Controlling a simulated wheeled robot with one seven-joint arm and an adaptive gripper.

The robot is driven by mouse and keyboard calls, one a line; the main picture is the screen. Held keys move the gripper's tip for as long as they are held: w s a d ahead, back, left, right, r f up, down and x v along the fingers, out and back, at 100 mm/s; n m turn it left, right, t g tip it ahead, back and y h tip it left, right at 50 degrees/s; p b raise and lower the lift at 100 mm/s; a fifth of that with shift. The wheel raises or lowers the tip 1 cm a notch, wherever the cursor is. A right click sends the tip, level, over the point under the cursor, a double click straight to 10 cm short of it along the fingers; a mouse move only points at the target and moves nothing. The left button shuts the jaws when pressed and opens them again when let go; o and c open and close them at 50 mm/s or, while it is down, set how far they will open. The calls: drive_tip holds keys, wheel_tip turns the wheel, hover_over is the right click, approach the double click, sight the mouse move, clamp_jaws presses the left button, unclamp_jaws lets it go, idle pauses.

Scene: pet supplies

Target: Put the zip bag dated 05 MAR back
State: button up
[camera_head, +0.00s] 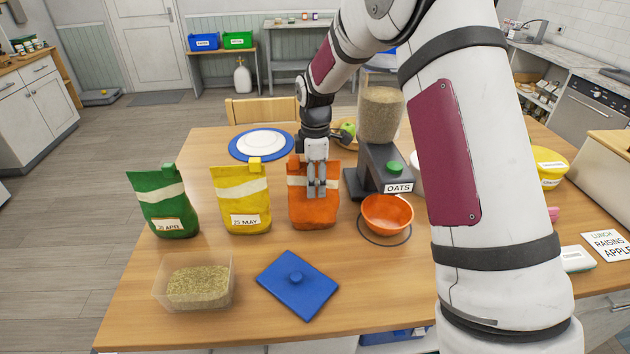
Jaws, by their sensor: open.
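Three standing bags are in a row on the wooden table in the head view. The green bag (164,203) has a label that looks like "APR". The yellow bag (241,201) has a label that reads "MAY". The orange bag (329,212) stands at the right of the row, and no date can be read on it. No label reading 05 MAR can be made out. My gripper (316,196) points down over the front of the orange bag, overlapping it and covering part of it. It is open. I cannot tell whether its fingers touch the bag.
A clear tub of grain (197,287) and a blue lid (297,284) are in front. An orange bowl (387,216) sits below the oats dispenser (379,170). A blue-rimmed plate (261,144) lies behind the bags. My arm hides part of the table's right side.

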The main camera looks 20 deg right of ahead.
wheel_tip(320, 180, up, 12)
drive_tip(key=shift+s+f+b, duration=0.1)
drive_tip(key=shift+s+b, duration=0.05)
drive_tip(key=shift+b, duration=1.05)
drive_tip(key=s+r+m+t, duration=0.1)
drive_tip(key=s+r+m, duration=0.2)
drive_tip(key=s+r, duration=0.3)
drive_tip(key=s+r+m+t, duration=0.1)
drive_tip(key=s+r+m, duration=0.3)
drive_tip(key=s, duration=0.4)
drive_tip(key=s+f+m+t, duration=0.1)
drive_tip(key=s+m+t, duration=0.2)
drive_tip(key=s+m, duration=0.5)
drive_tip(key=s, duration=0.9)
drive_tip(key=shift+s+a+f+m, duration=0.15)
drive_tip(key=shift+f+m, duration=0.2)
drive_tip(key=shift+m, duration=0.05)
